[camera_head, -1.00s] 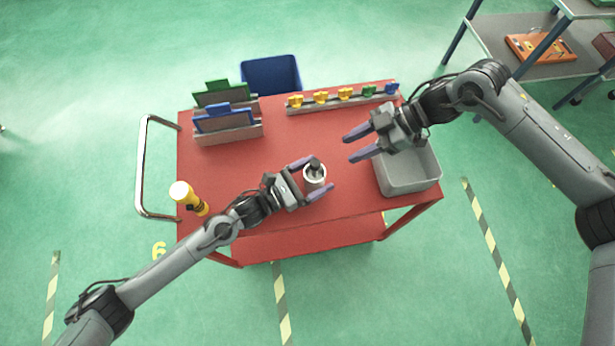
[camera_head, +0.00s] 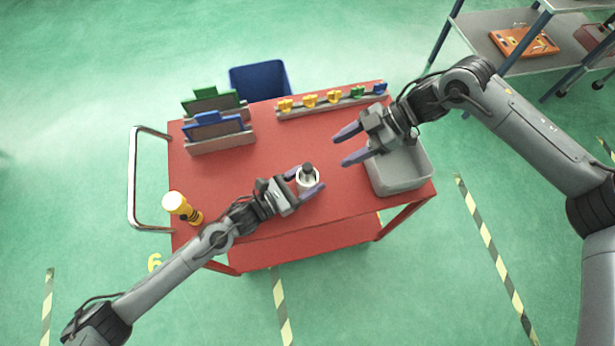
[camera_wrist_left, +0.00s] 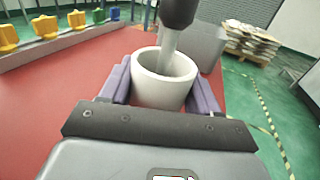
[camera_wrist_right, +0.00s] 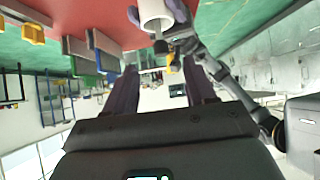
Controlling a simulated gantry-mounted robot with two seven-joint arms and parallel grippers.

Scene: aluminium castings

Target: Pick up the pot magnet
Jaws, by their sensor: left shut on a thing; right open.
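A white cup (camera_head: 307,182) stands near the front middle of the red cart. A grey stem (camera_wrist_left: 168,52) with a black knob (camera_wrist_left: 178,12) rises from it; I cannot tell whether cup and stem are one piece, or which part is the pot magnet. My left gripper (camera_head: 309,178) is shut on the cup, one finger on each side, as the left wrist view shows around the cup (camera_wrist_left: 160,92). My right gripper (camera_head: 341,150) is open and empty, above the cart to the right of the cup. The right wrist view shows the cup (camera_wrist_right: 155,14) beyond its fingers.
A grey bin (camera_head: 402,183) stands on the cart's right, under my right arm. A rail with several coloured clips (camera_head: 333,97) runs along the back. The cart's middle (camera_head: 262,160) is clear.

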